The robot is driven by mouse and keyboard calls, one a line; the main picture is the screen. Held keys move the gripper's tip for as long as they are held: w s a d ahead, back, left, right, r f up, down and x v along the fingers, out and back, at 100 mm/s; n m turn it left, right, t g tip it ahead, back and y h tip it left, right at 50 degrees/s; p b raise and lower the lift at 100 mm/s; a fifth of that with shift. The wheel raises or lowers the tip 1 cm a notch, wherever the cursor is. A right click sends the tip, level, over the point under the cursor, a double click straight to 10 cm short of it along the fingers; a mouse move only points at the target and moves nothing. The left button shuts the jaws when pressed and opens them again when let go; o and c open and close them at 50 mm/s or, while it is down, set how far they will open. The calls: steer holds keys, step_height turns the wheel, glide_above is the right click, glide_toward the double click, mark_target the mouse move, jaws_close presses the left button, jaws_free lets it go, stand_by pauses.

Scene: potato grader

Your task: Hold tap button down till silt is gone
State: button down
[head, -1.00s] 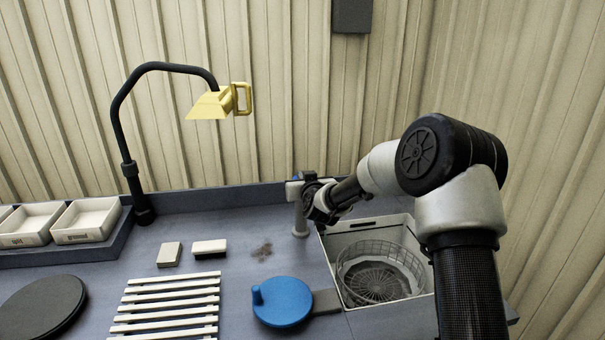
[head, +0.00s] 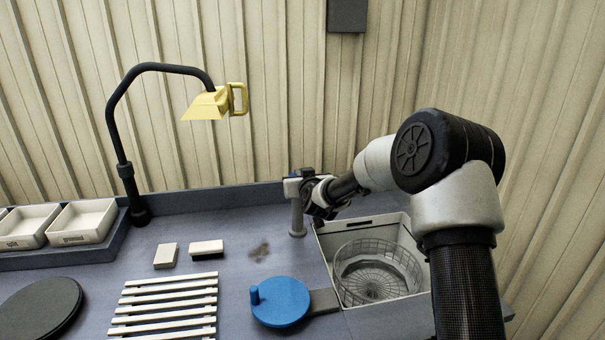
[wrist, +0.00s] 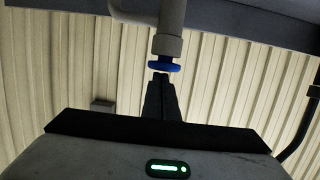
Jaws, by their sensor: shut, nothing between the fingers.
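The tap (head: 297,220) is a grey post at the left edge of the sink (head: 325,262), with a grey head on top. Its blue button (wrist: 163,67) shows in the wrist view, which looks upside down. My gripper (head: 306,180) is beside the tap head in the head view, partly hiding it. In the wrist view my gripper's dark fingers (wrist: 160,77) are shut and empty, their tips at the button's face; whether it is pressed down is unclear. A round wire basket (head: 378,270) sits in the sink. I cannot make out silt or running water.
A blue round lid-like disc with a knob (head: 281,303) lies left of the sink. A white slatted rack (head: 165,305), two small blocks (head: 207,248) and a dark smudge (head: 259,251) are on the counter. A black-armed yellow lamp (head: 207,104) stands behind.

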steer(key=s+d+r+b, duration=0.1)
steer(key=s+r, duration=0.4)
steer(key=s, duration=0.4)
steer(key=shift+s+d+r+b, duration=0.3)
steer(key=shift+d+r+b, duration=0.05)
steer(key=s+d+r+g+h+p, duration=0.1)
steer(key=s+d+r+g, duration=0.25)
steer(key=s, duration=0.75)
steer(key=s+d+r+g+h+p, duration=0.15)
steer(key=s+d+r, duration=0.25)
steer(key=s, duration=0.6)
steer(key=s+d+f+m+g, duration=0.1)
steer(key=s+d+g, duration=0.1)
steer(key=s, duration=0.8)
steer(key=s+d+f+m+g, duration=0.1)
steer(key=s+d+g, duration=0.1)
steer(key=s, duration=0.9)
steer(key=shift+d, duration=0.65)
